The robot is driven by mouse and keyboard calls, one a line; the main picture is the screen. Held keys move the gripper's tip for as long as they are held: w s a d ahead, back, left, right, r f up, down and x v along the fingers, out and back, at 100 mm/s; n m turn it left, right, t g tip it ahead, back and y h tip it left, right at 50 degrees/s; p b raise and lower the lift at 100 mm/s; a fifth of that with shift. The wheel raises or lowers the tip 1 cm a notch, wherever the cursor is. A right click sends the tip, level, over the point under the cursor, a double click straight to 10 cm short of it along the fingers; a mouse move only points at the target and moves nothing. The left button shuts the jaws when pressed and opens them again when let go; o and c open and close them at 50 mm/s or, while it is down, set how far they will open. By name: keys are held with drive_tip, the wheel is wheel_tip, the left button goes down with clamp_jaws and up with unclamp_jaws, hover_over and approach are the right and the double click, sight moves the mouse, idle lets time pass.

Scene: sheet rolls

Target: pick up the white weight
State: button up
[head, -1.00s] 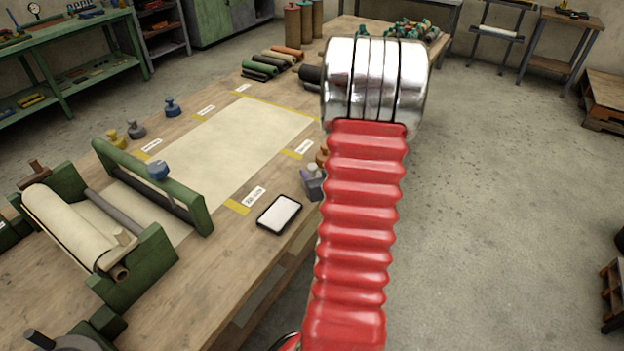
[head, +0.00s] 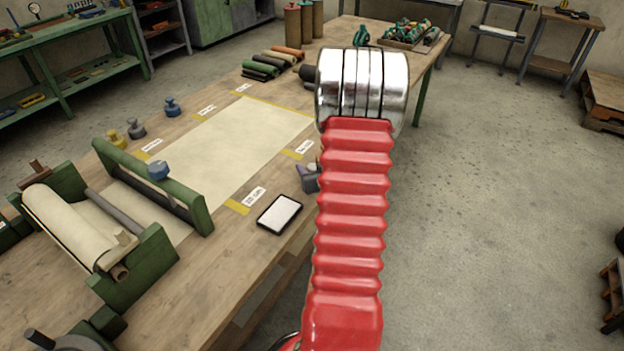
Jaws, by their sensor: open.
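I cannot make out a white weight in the head view. A small pale shape shows behind the purple-grey weight (head: 308,179) at the bench's right edge, partly hidden by my red ribbed arm; I cannot tell what it is. Other knobbed weights stand on the bench: a yellow one (head: 115,139), a dark grey one (head: 136,128), a blue one (head: 171,107) by the sheet's left edge, and a blue one (head: 158,170) at the green frame. My arm rises over the bench's right edge, ending in chrome rings. My gripper's jaws are out of sight.
The wooden bench (head: 215,305) holds a pale sheet (head: 225,140), a roll (head: 72,228) in a green stand, and a black-rimmed tablet (head: 279,214). Several coloured rolls (head: 262,68) lie farther back. A tool tray (head: 405,36) is at the far end.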

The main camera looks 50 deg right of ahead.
drive_tip(key=shift+c, duration=0.2)
clamp_jaws()
idle(0.6)
drive_tip(key=shift+r, duration=0.15)
idle(0.3)
